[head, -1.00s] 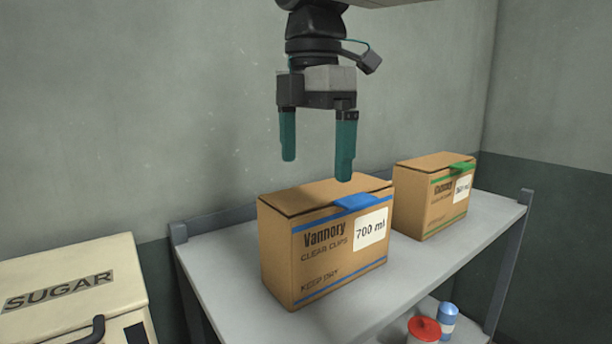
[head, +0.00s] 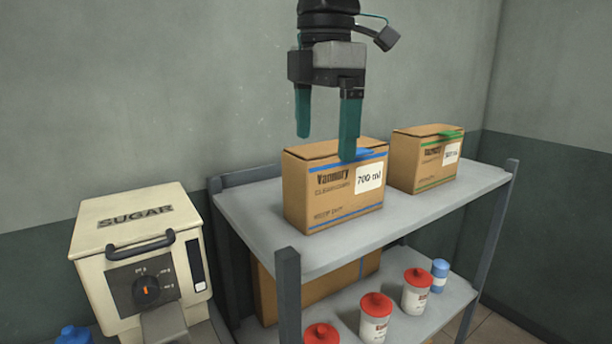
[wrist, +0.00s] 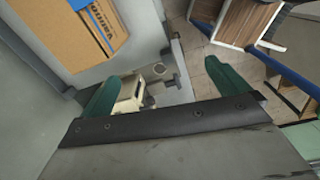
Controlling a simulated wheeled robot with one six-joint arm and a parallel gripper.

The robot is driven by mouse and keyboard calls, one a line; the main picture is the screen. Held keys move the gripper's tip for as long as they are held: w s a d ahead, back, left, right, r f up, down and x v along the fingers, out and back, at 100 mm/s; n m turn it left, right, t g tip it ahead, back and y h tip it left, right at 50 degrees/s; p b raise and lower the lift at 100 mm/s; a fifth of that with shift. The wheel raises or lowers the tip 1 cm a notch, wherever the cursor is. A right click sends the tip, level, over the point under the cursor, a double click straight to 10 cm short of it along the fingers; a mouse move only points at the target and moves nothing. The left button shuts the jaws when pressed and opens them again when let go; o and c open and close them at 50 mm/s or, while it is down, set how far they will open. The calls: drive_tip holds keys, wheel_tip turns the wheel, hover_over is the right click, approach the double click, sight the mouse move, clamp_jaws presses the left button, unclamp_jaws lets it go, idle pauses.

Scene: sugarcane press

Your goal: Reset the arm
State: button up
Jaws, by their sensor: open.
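My gripper (head: 325,128) hangs with its two green fingers pointing down, apart and with nothing between them. In the head view it is in front of the box marked 700 ml (head: 334,188), and one fingertip overlaps the box's top in the picture. I cannot tell the exact gap to the box. In the wrist view the fingers (wrist: 165,90) are wide apart, with floor and a pale machine showing far below between them. The cardboard box (wrist: 75,32) shows at the upper left there, outside the fingers.
A second box with green tape (head: 424,160) stands on the grey shelf (head: 400,215). Several red-lidded jars (head: 375,318) and a blue-capped one (head: 439,275) are on the lower shelf. The sugar machine (head: 140,255) stands left. A wall is behind.

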drive_tip(key=s+d+f+m, duration=0.8)
drive_tip(key=d+f+m, duration=0.3)
drive_tip(key=d, duration=0.1)
drive_tip(key=s+d+f+m+t, duration=0.1)
drive_tip(key=s+d+f+m, duration=0.8)
drive_tip(key=d+f+m, duration=0.2)
drive_tip(key=shift+s+d+f+m, duration=0.2)
drive_tip(key=shift+d+f+m, duration=0.15)
drive_tip(key=shift+d+m, duration=0.2)
